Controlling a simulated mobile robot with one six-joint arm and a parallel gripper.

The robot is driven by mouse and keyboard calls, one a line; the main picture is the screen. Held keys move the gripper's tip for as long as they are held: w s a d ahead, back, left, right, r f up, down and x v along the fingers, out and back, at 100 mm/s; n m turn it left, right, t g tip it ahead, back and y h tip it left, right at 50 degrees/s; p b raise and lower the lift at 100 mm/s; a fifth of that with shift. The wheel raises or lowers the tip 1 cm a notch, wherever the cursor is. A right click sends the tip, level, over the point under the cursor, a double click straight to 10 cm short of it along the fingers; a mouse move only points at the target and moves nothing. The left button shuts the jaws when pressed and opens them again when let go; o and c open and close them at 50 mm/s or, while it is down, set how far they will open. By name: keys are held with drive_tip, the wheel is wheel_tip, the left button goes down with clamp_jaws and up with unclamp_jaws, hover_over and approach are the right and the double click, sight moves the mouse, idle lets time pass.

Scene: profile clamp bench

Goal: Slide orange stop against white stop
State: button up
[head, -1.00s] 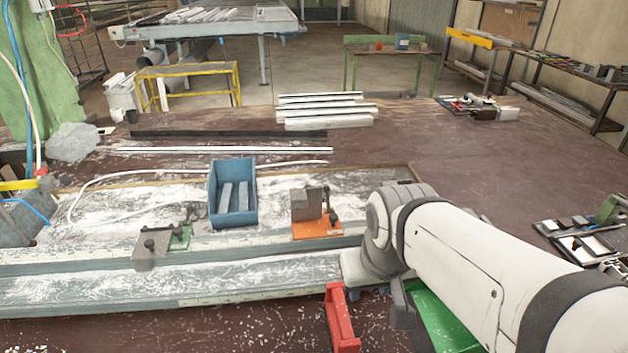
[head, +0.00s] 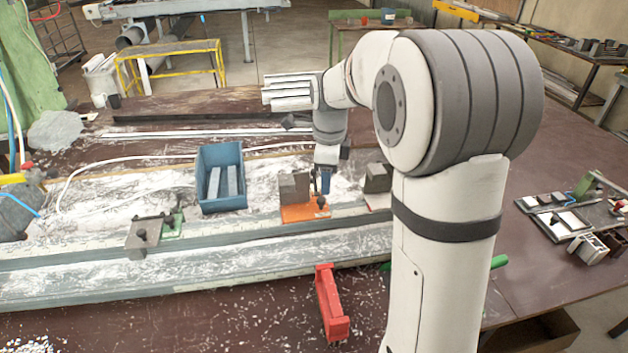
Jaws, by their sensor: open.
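The orange stop (head: 306,212) sits on the rail's back edge, an orange base with a grey-brown block and dark clamp knob. The white stop (head: 379,201), with a similar block on a pale base, sits to its right, partly hidden by my arm. A gap shows between the two stops. My gripper (head: 321,188) points down at the orange stop's right part, beside its block, at the clamp knob. It is open. I cannot tell whether its fingers touch the stop or are around the knob.
A green stop (head: 165,228) sits further left on the rail (head: 200,268). A blue bin (head: 221,180) with grey bars stands behind the rail. A red clamp-like piece (head: 331,303) lies in front. My arm hides part of the bench at right.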

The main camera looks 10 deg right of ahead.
sight(321, 199)
drive_tip(key=w+f+m, duration=0.1)
drive_tip(key=w+m, duration=0.2)
drive_tip(key=w+f+m, duration=0.1)
drive_tip(key=w+m, duration=0.1)
drive_tip(key=shift+f+g, duration=0.3)
drive_tip(key=shift+w+f+p, duration=0.1)
drive_tip(key=shift+f+p, duration=0.15)
drive_tip(key=shift+p, duration=0.05)
wheel_tip(321, 199, down, 7)
drive_tip(key=shift+f+p, duration=0.2)
drive_tip(key=shift+p, duration=0.4)
drive_tip(key=shift+c, duration=0.6)
drive_tip(key=shift+a, duration=0.1)
clamp_jaws()
